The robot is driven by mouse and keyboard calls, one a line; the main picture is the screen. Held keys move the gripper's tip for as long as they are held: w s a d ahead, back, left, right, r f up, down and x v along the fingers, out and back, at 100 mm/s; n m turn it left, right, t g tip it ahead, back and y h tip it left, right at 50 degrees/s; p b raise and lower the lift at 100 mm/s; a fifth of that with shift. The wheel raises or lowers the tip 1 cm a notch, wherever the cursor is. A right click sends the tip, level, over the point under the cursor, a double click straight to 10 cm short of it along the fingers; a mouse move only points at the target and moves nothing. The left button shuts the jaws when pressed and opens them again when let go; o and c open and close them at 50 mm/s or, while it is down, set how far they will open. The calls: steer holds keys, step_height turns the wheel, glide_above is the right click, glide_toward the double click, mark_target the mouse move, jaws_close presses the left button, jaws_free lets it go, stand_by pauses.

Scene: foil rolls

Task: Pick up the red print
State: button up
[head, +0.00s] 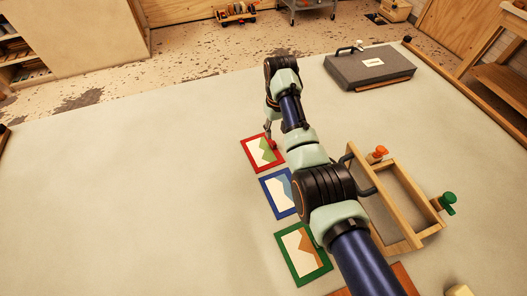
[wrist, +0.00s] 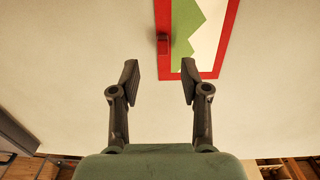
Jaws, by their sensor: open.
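The red print (head: 255,152), a red-framed picture with a white and green design, lies flat on the pale table. It also shows at the top of the wrist view (wrist: 210,42), with a small red raised piece (wrist: 163,43) on its near left edge. My gripper (wrist: 160,75) is open, and nothing is between its fingers. In the wrist view the red raised piece is beyond the gap between the fingertips. In the head view my gripper (head: 269,132) is at the print's upper right part, which my arm partly hides. I cannot tell how high above it the fingers are.
A blue-framed print (head: 274,192) and a green-framed print (head: 292,252) lie in line below. A wooden frame (head: 408,196) with orange (head: 377,153) and green knobs (head: 448,200) stands to the right. A grey case (head: 365,70) lies at the back. The table's left side is clear.

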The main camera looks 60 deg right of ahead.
mark_target(274, 143)
step_height(274, 143, down, 7)
steer(key=b, duration=0.3)
steer(key=shift+w+a+f+b, duration=0.1)
steer(key=shift+w+f+b, duration=0.05)
steer(key=shift+b, duration=0.15)
steer(key=shift+c, duration=0.8)
jaws_close()
